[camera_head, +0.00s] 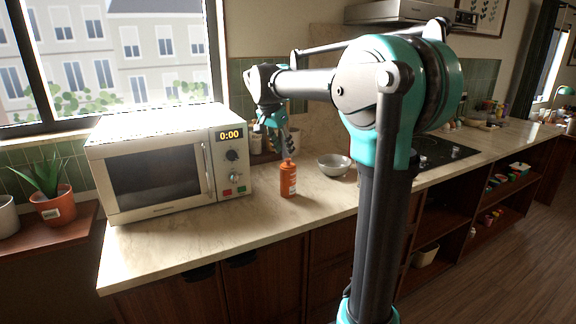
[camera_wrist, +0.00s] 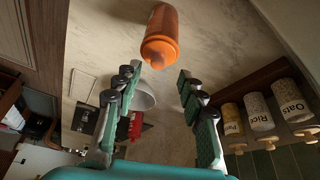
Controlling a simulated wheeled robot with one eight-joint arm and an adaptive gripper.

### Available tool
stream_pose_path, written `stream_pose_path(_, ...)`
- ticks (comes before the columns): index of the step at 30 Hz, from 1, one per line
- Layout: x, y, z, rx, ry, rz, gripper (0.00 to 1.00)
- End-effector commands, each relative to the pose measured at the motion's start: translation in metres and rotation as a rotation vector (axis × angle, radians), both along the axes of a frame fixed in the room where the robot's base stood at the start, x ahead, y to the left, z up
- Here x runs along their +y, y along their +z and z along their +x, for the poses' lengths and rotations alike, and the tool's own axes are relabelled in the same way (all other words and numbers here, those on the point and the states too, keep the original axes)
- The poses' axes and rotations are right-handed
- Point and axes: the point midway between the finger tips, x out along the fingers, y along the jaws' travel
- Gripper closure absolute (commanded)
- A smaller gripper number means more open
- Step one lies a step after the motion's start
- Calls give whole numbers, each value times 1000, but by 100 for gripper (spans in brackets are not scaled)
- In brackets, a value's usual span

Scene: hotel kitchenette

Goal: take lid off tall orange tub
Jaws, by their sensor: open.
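The tall orange tub (camera_head: 288,181) stands upright on the counter, to the right of the microwave, with a pale label on its side. In the wrist view the tub (camera_wrist: 163,22) is at the top, with its orange lid end (camera_wrist: 157,52) facing my gripper. My gripper (camera_head: 283,146) is just above the tub in the head view, pointing down. In the wrist view my gripper (camera_wrist: 155,74) is open and empty, with the lid end beyond the fingertips. I cannot tell whether a finger touches the lid.
The microwave (camera_head: 160,165) stands to the left of the tub. A grey bowl (camera_head: 334,164) sits close on its right. A rack with jars labelled Oats (camera_wrist: 290,100) and Rice (camera_wrist: 259,111) is on the right in the wrist view. The counter front (camera_head: 200,237) is clear.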

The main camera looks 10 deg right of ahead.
Motion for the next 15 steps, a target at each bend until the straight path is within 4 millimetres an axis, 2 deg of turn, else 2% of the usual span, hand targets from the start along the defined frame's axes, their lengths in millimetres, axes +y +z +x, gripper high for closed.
stream_pose_path(6,-11,-29,6,0,0,0,60)
stream_pose_path(15,-14,-37,8,0,0,0,60)
